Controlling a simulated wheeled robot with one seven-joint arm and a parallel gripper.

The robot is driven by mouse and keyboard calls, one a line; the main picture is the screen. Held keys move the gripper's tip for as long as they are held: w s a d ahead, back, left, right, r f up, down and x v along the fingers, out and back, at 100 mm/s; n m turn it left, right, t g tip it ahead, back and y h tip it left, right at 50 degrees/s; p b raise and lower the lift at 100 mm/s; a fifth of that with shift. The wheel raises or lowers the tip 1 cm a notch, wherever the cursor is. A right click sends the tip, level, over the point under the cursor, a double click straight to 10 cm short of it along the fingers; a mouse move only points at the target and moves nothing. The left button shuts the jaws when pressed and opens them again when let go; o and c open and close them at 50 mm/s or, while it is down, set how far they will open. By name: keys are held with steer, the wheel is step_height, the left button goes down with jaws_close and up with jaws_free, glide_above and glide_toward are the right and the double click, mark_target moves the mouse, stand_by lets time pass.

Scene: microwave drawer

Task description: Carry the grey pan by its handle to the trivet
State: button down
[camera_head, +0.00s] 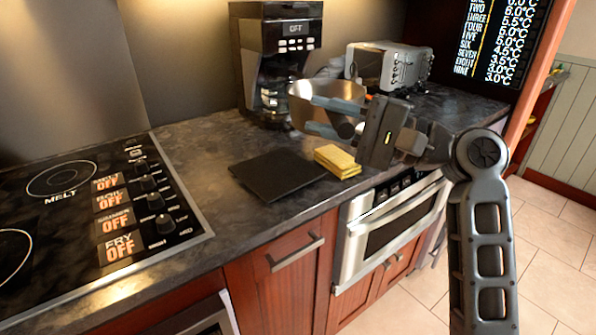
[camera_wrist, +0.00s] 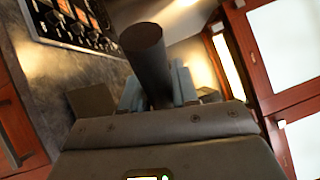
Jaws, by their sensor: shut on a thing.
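The grey pan (camera_head: 300,90) is in the air above the counter, in front of the coffee machine in the head view. My gripper (camera_head: 316,115) is shut on the pan's handle, with its blue-grey fingers overlapping the pan's side in that view. In the wrist view the dark round handle (camera_wrist: 146,55) stands up between the fingers; the pan's bowl cannot be made out there. A flat black square, the trivet (camera_head: 275,173), lies on the counter, bare, below and left of the pan and apart from it.
A stack of yellow sponges (camera_head: 338,161) lies right beside the trivet. A coffee machine (camera_head: 272,60) and a toaster (camera_head: 392,66) stand at the back. The cooktop (camera_head: 85,205) is at the left. The counter (camera_head: 205,150) between cooktop and trivet is clear.

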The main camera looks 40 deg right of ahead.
steer(key=shift+s+d, duration=0.1)
steer(key=w+a+f, duration=0.5)
steer(key=a+f, duration=0.4)
steer(key=f, duration=0.1)
steer(key=shift+w+a+f, duration=0.3)
steer(key=shift+w+f, duration=0.1)
steer(key=c, duration=0.9)
jaws_free()
steer(key=shift+f, duration=0.1)
steer(key=shift+o, duration=0.2)
steer(key=b+v, duration=0.2)
steer(key=v, duration=1)
